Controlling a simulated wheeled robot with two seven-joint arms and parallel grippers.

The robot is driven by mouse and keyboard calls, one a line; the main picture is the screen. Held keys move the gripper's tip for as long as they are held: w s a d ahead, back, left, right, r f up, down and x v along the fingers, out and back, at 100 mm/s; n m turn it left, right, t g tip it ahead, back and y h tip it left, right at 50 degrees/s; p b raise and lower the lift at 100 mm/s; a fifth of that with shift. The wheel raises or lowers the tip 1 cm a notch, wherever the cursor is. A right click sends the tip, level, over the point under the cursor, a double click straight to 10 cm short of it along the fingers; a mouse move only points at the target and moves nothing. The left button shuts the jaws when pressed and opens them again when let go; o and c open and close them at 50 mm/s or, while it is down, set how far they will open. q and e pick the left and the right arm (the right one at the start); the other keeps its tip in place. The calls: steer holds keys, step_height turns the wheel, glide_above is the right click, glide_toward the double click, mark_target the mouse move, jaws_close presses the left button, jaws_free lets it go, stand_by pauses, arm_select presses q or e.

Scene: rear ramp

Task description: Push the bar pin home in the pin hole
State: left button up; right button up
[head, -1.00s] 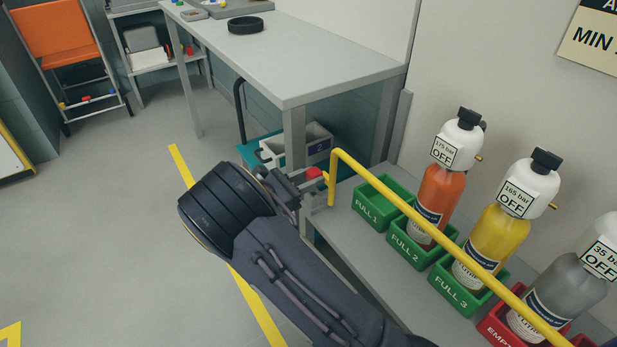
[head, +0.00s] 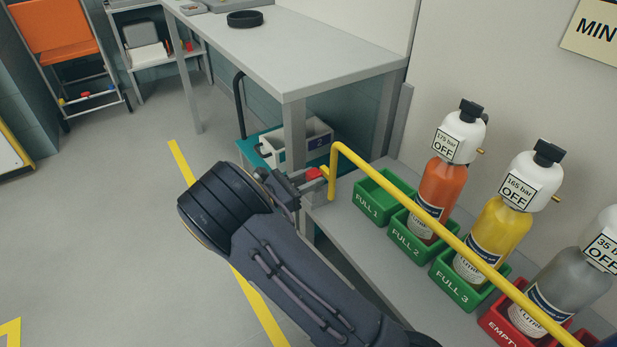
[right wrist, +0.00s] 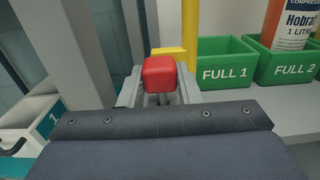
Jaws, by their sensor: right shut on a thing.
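The pin hole and the pin's shank are hidden behind the head and fingers, so I cannot tell how deep the pin sits. My left gripper is not in view.
Green trays, including FULL 1 (head: 383,196), and bottles such as the orange one (head: 437,192) stand on a grey shelf (head: 345,225) behind the bar. A grey table (head: 300,65) stands beyond, with a box (head: 300,140) under it.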

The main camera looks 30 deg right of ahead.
steer(key=shift+f+b, duration=0.45)
steer(key=shift+f, duration=0.65)
steer(key=o, duration=1.1)
steer(key=shift+c, duration=0.2)
steer(key=a+p, duration=0.2)
steer(key=a, duration=0.5)
steer(key=shift+s+a, duration=0.35)
steer(key=shift+a, duration=0.05)
